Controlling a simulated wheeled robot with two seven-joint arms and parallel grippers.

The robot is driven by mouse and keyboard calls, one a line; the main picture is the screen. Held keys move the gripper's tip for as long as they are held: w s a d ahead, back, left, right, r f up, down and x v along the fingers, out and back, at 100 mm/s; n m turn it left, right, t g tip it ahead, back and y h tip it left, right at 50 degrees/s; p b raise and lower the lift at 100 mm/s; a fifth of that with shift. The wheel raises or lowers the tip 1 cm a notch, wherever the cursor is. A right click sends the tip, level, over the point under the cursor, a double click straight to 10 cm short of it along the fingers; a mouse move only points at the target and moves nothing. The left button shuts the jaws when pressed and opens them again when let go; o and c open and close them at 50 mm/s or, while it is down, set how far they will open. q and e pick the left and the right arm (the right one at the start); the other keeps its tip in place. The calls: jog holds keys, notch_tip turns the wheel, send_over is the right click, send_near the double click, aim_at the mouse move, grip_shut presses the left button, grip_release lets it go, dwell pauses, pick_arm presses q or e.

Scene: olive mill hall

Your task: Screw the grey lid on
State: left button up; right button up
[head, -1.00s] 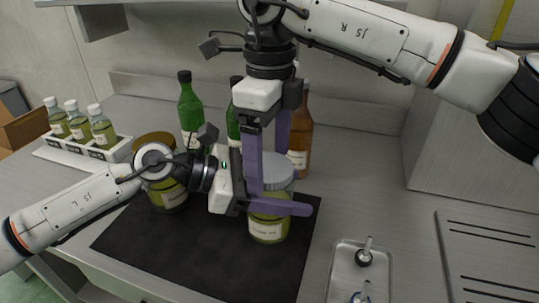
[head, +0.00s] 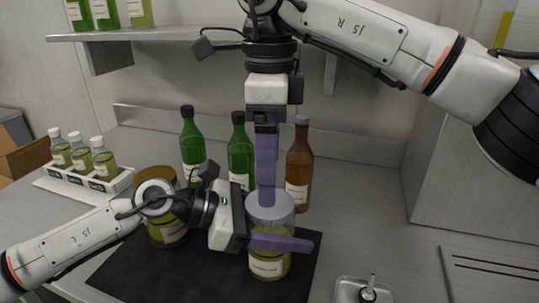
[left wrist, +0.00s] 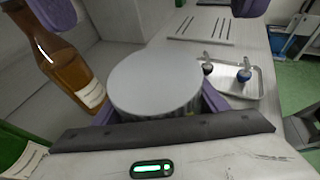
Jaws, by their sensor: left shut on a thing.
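The grey lid (head: 283,214) sits on top of a glass jar (head: 268,265) of yellow-green content with a white label. In the left wrist view the lid (left wrist: 155,80) is a plain grey disc; I cannot tell how tight it is. My left gripper (head: 282,243) is shut on the jar from the left, below the lid. My right gripper (head: 267,200) points straight down over the lid. Its fingers line up in the head view, but the left wrist view shows them wide apart, above the lid and empty.
A jar with a brown lid (head: 166,232) stands left on the dark mat (head: 150,275). Green bottles (head: 191,145) and a brown bottle (head: 300,165) stand close behind. A white rack (head: 115,187) holds small bottles. A metal tray (left wrist: 262,82) lies to the right.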

notch_tip(320, 180, up, 2)
jog(key=n, duration=0.6)
jog(key=shift+f, duration=3.95)
jog(key=c, duration=1.1)
jog(key=m, duration=0.6)
jog(key=shift+m, duration=0.3)
